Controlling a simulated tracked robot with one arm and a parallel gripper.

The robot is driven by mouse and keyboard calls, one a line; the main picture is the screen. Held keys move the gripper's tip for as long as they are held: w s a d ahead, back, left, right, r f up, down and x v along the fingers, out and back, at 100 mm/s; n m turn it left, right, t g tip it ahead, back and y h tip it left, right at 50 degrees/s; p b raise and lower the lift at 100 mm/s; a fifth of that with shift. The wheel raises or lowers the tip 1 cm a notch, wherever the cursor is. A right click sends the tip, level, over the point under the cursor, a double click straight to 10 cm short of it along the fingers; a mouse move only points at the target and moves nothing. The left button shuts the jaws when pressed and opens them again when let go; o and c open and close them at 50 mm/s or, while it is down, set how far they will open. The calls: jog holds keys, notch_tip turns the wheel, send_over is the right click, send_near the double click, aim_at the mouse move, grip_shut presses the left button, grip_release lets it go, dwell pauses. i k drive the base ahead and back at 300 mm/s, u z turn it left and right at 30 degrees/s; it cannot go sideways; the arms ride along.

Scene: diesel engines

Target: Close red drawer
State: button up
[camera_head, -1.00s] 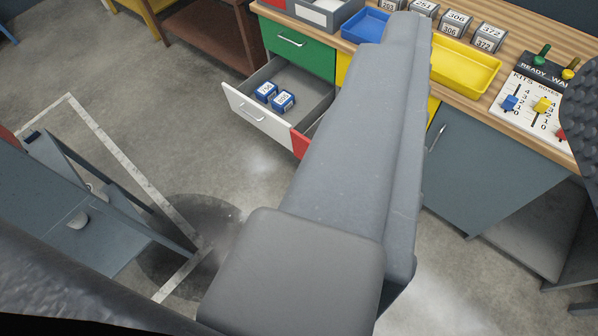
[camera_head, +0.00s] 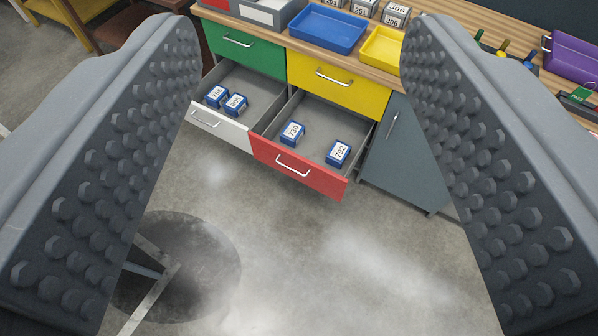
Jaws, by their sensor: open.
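The red drawer (camera_head: 297,173) stands pulled out at the lower right of the drawer block, below the yellow drawer (camera_head: 338,84). It has a silver bar handle (camera_head: 292,167) on its front. Two blue numbered boxes lie in it, one marked 730 (camera_head: 292,134) and one marked 792 (camera_head: 338,153). My gripper (camera_head: 308,125) is open and empty, its two studded fingers at the left and right of the view. The red drawer shows between the fingers, farther off, and nothing touches it.
The white drawer (camera_head: 219,126) beside it is also out, with two blue boxes (camera_head: 226,99) inside. The green drawer (camera_head: 240,42) and yellow drawer are shut. A grey cabinet door (camera_head: 389,145) is at right. Trays, including a blue one (camera_head: 327,28), stand on the wooden bench top.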

aim_at(326, 121)
jog(key=z, duration=0.5)
jog(key=k, duration=1.3)
jog(key=z, duration=0.45)
jog(key=i, duration=0.95)
jog(key=u, duration=0.65)
jog(key=i, duration=0.85)
jog(key=u, duration=0.55)
